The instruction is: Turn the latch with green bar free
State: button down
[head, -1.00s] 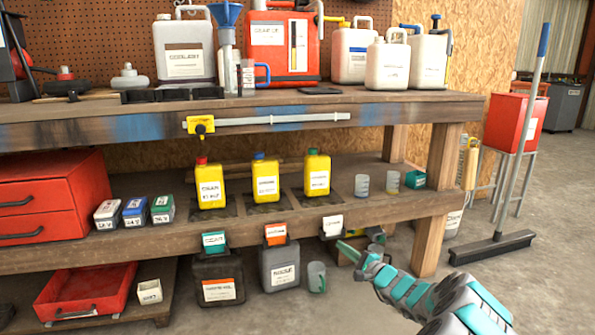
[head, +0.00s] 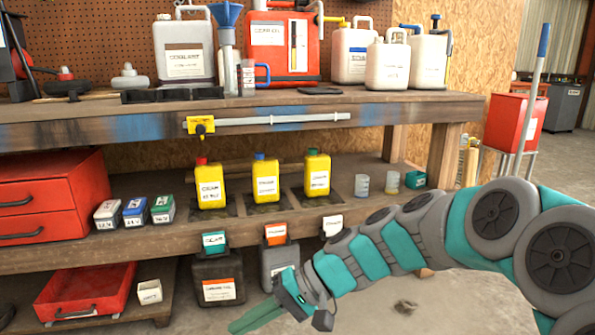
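No bar that is clearly green shows on a latch. A long pale grey bar (head: 285,119) with a yellow bracket (head: 205,125) at its left end runs along the front edge of the upper bench. On the front edge of the lower shelf sit a teal labelled piece (head: 214,242), an orange one (head: 276,234) and a white one (head: 333,225) on black holders. My gripper (head: 258,317) is low in front of the shelf, below and right of the teal piece and apart from it. Its teal fingers point down-left; their gap is not clear. Nothing shows in them.
A dark jug (head: 219,282) and a grey jug (head: 280,262) stand under the shelf, the grey one partly behind my arm. Yellow bottles (head: 265,180) stand on the shelf. A red drawer (head: 88,290) is at lower left. Open floor (head: 440,305) lies right.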

jog(key=s+d+f+h, duration=0.4)
jog(key=s+d+h, duration=0.2)
jog(key=s+d, duration=0.5)
jog(key=s+d+f+h, duration=0.4)
jog(key=s+d+h, duration=0.2)
jog(key=s+d, duration=0.55)
notch_tip(320, 180, up, 12)
jog(key=w+d+p, duration=0.1)
jog(key=w+p, duration=0.1)
jog(key=p, duration=1)
jog(key=shift+d+f+m+y, duration=0.15)
jog(key=shift+m+y, duration=0.15)
